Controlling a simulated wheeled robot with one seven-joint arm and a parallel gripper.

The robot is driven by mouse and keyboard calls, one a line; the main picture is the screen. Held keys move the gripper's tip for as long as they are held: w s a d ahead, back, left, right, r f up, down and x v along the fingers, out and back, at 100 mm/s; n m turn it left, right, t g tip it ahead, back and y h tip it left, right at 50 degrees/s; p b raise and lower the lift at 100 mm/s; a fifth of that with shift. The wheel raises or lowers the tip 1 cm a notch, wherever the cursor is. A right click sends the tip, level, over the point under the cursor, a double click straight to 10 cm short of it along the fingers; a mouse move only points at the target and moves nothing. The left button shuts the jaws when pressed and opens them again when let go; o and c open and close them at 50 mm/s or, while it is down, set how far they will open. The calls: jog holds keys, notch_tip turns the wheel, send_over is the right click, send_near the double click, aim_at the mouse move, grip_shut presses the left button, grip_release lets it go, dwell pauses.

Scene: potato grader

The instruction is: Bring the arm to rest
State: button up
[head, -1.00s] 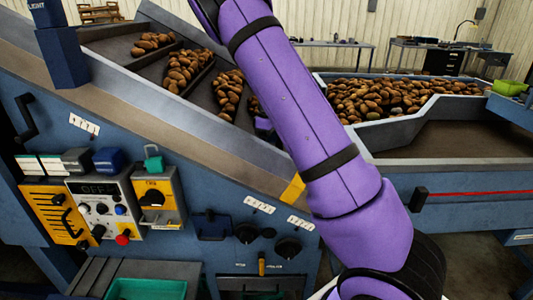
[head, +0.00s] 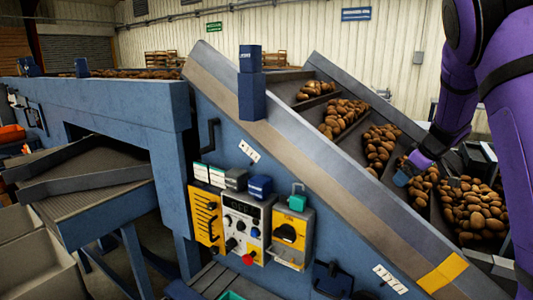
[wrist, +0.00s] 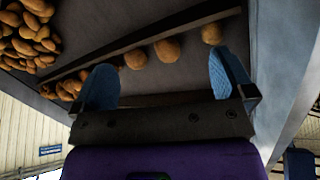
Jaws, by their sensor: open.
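My purple arm (head: 510,110) stands at the right of the head view and reaches over the sloping conveyor (head: 340,98) of the grader. My gripper (wrist: 164,82) shows in the wrist view with its two blue fingers spread wide and nothing held between them. In the head view the gripper's blue fingertips (head: 402,177) are just by the potatoes (head: 421,186) on the belt. I cannot tell whether they touch anything. In the wrist view, several potatoes (wrist: 167,50) lie along a dark cleat beyond the fingers.
A control panel (head: 243,222) with knobs and a red button is on the blue side wall. A blue post (head: 251,85) rises from the conveyor's edge. A chute (head: 85,170) is at the left.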

notch_tip(320, 180, up, 12)
jog(key=s+f+m+t+h, duration=0.1)
jog(key=m+t+h, duration=0.15)
jog(key=t, duration=0.35)
jog(key=s+r+m+h, duration=0.3)
jog(key=s+r+m, duration=0.1)
jog(key=s+r, duration=0.4)
jog(key=s+a+f+g+y, duration=0.1)
jog(key=s+a, duration=0.3)
jog(key=s, duration=0.6)
jog(key=s+a+f+g+y, duration=0.1)
jog(key=s+a+f+g, duration=0.2)
jog(key=s, duration=0.7)
jog(key=s+a+f+g+y, duration=0.1)
jog(key=s+a, duration=0.6)
jog(key=s, duration=0.2)
jog(key=shift+s+f+g, duration=0.4)
jog(key=shift+w, duration=0.1)
